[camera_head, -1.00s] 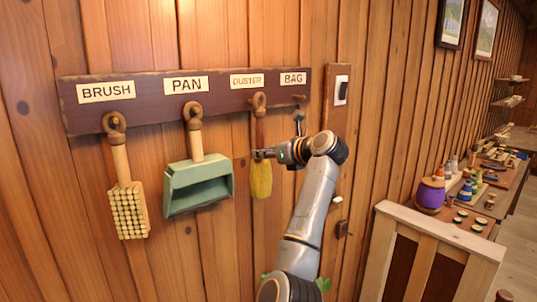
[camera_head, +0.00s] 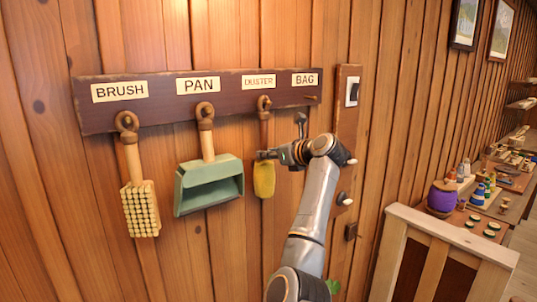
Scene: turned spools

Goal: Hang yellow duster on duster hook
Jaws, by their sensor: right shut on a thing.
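The yellow duster (camera_head: 264,180) hangs upright below the DUSTER label (camera_head: 258,82), its wooden handle running up to a ring at the duster hook (camera_head: 264,103). The ring appears to be at the hook; whether the hook bears its weight I cannot tell. My right gripper (camera_head: 266,155) is shut on the duster's handle, just above the yellow head. Its fingers hide part of the handle. My left gripper is not in view.
A brush (camera_head: 139,205) and a green pan (camera_head: 209,187) hang on the rack board (camera_head: 230,109) to the left. The BAG peg (camera_head: 313,98) is bare. A switch (camera_head: 353,93) is on the wall at right. A wooden panel (camera_head: 450,235) and a cluttered bench stand at lower right.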

